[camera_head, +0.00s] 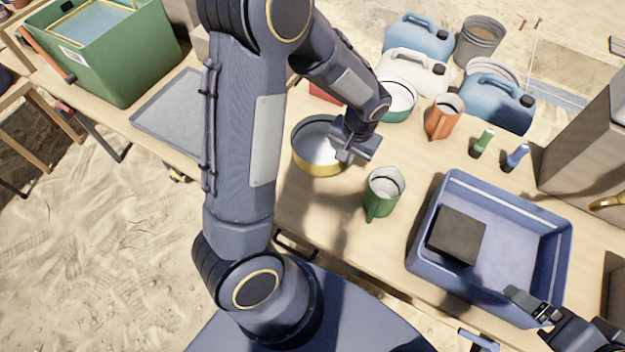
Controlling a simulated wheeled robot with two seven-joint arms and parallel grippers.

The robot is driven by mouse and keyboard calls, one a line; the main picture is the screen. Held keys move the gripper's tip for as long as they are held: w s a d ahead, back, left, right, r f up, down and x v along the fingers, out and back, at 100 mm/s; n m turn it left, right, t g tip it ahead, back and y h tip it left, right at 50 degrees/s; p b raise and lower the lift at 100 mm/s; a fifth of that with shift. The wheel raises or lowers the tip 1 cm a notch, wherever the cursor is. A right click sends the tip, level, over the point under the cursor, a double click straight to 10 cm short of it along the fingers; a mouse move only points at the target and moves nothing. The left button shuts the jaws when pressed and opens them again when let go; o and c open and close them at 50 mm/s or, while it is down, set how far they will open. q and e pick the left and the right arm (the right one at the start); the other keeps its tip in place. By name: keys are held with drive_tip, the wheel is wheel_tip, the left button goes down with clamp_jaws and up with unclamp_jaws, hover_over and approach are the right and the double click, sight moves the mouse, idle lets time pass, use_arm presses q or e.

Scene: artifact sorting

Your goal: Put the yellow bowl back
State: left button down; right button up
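The yellow bowl (298,162), with a pale inside, is on the wooden table in the middle of the head view. It looks upright. My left gripper (350,152) is over the bowl's right rim and hides part of it. I cannot tell whether its fingers are closed on the rim or open around it. My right gripper (532,302) is at the lower right, by the front wall of the blue tub (422,262). Its fingers are too unclear to read.
A green jug (382,194) stands just right of the bowl. A teal bowl (398,112), an orange jug (441,120) and several canisters stand behind. The blue tub holds a dark block (457,236). A grey tray (170,112) and green crate (120,65) are at left.

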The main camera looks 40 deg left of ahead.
sight(331, 152)
use_arm(q)
drive_tip(key=a+b, duration=0.1)
drive_tip(key=s+a+r+b, duration=0.1)
drive_tip(key=b, duration=0.1)
drive_tip(key=s+a+b, duration=0.1)
drive_tip(key=shift+a+r+b, duration=0.15)
drive_tip(key=shift+r+b, duration=0.25)
drive_tip(key=shift+a+f, duration=0.1)
drive_tip(key=shift+f, duration=0.3)
wheel_tip(331, 152, down, 9)
drive_tip(key=shift+r+b, duration=0.2)
drive_tip(key=shift+b, duration=0.5)
use_arm(e)
wheel_tip(331, 152, down, 9)
drive_tip(key=shift+r, duration=0.15)
drive_tip(key=shift+s, duration=0.1)
use_arm(q)
drive_tip(key=shift+f, duration=0.2)
drive_tip(key=c, duration=1.7)
unclamp_jaws()
drive_tip(key=shift+r, duration=0.15)
